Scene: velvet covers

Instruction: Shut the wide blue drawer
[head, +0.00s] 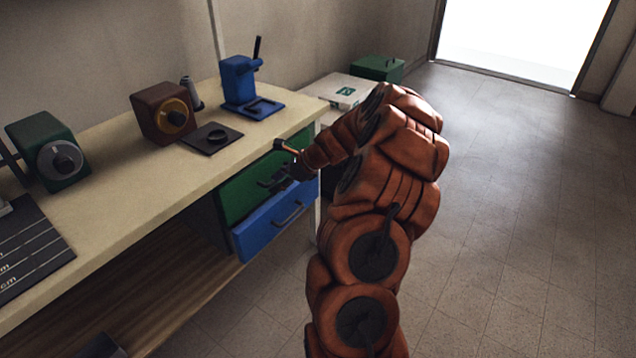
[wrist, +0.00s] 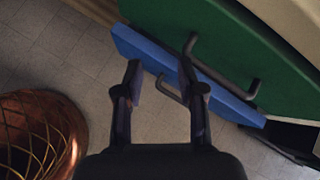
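The wide blue drawer (head: 275,222) is under the workbench, below a green drawer (head: 247,190). Its front stands out past the green front, so it is partly open. Its dark bar handle (head: 289,213) faces the room. In the wrist view the blue drawer (wrist: 150,48) runs slantwise beyond my fingers, with its handle (wrist: 170,91) showing between them. My gripper (wrist: 163,78) is open and empty. In the head view my gripper (head: 285,165) is in front of the green drawer, above the blue one. I cannot tell whether it touches anything.
The green drawer's bar handle (wrist: 222,68) juts out close to my right finger. The bench top (head: 105,225) holds a blue device (head: 239,80), a brown box (head: 160,112) and a green box (head: 45,140). Open floor (head: 520,180) lies to the right.

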